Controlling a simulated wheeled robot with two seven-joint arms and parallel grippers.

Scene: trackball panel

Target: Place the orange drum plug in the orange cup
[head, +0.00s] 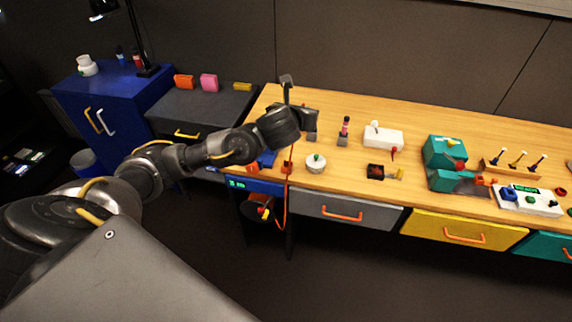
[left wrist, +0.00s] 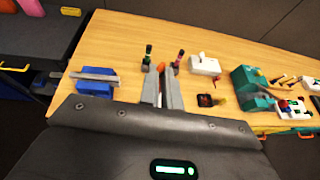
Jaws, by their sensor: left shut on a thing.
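My left gripper (head: 309,121) is over the left part of the wooden table, and its fingers also show in the left wrist view (left wrist: 161,88). The fingers are shut on a small orange thing, which fits the orange drum plug (left wrist: 161,67). In the head view the plug is hidden by the gripper. An orange cord (head: 287,195) runs from near the gripper down to the drum (head: 260,209) below the table's front edge. A small orange piece (head: 286,168) sits at the front edge; I cannot tell whether it is the orange cup. My right gripper is out of view.
A blue block (left wrist: 97,88) stands left of the fingers. A round white thing with a green top (head: 316,162), a white box (head: 383,138) and a teal machine (head: 446,155) stand on the table (head: 440,117). Drawers (head: 347,212) line its front.

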